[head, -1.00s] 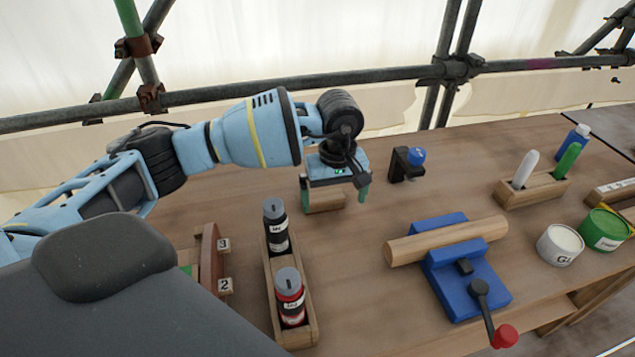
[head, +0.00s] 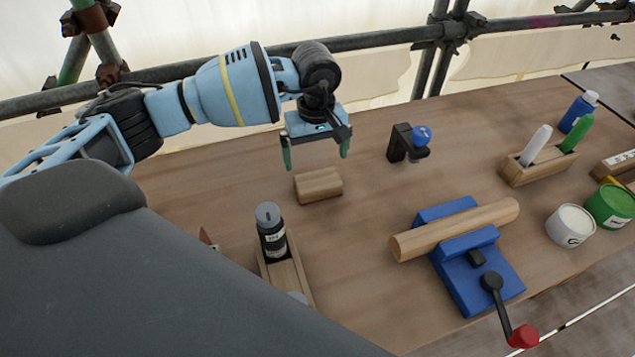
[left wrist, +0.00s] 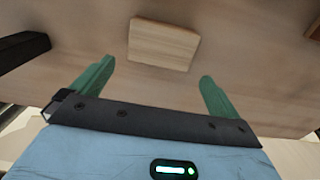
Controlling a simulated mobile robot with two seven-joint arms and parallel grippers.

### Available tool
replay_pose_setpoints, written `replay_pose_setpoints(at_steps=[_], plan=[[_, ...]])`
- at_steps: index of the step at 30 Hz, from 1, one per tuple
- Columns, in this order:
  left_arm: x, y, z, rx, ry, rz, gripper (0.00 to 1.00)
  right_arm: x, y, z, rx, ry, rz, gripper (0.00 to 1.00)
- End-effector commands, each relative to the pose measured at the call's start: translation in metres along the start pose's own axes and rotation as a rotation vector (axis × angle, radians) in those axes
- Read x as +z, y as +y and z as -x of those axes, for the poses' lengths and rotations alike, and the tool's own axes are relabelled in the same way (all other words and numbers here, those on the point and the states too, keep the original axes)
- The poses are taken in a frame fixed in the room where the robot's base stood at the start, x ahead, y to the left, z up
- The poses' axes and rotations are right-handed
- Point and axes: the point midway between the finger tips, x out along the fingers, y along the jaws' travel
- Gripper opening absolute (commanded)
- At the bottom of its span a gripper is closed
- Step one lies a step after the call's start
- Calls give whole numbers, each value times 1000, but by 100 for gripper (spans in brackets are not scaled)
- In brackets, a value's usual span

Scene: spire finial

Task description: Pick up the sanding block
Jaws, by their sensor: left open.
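The sanding block (head: 318,185), a plain light-wood block, lies on the workbench in the head view. It also shows near the top of the left wrist view (left wrist: 163,43). My left gripper (head: 316,154) is open and empty, its two green fingers spread apart. It is above and behind the block in the head view, clear of it. In the left wrist view the block lies beyond the fingertips (left wrist: 157,71), roughly midway between them. My right gripper is not in view.
A dark bracket with a blue knob (head: 408,143) stands right of the block. A wooden holder (head: 293,274) with a dark bottle (head: 270,231) is in front of it. A blue vise (head: 475,280) holds a wooden rod (head: 455,229). Bench around the block is clear.

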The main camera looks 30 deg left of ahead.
Motion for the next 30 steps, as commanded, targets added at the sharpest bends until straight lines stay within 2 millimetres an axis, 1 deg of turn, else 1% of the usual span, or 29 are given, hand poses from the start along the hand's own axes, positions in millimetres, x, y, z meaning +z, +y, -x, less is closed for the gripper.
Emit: replay_pose_setpoints(at_steps=[1, 4, 11, 17, 18, 21, 24, 30], plan=[[0, 0, -6, -2, -2, 0, 100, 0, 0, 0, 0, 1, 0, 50], [1, -1, -16, -3, -2, 0, 100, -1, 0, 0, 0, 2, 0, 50], [2, 0, -23, -1, 0, 0, 100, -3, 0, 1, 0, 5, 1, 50], [7, 0, -49, -1, 0, -1, 100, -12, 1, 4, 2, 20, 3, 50], [6, 0, -55, -2, -1, 0, 100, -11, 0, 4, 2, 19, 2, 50], [6, 0, -66, -1, -2, 0, 100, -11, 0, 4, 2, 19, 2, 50], [6, 0, -70, -1, 0, 1, 100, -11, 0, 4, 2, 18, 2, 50], [6, 0, -71, -1, 0, 1, 100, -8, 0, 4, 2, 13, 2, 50]])
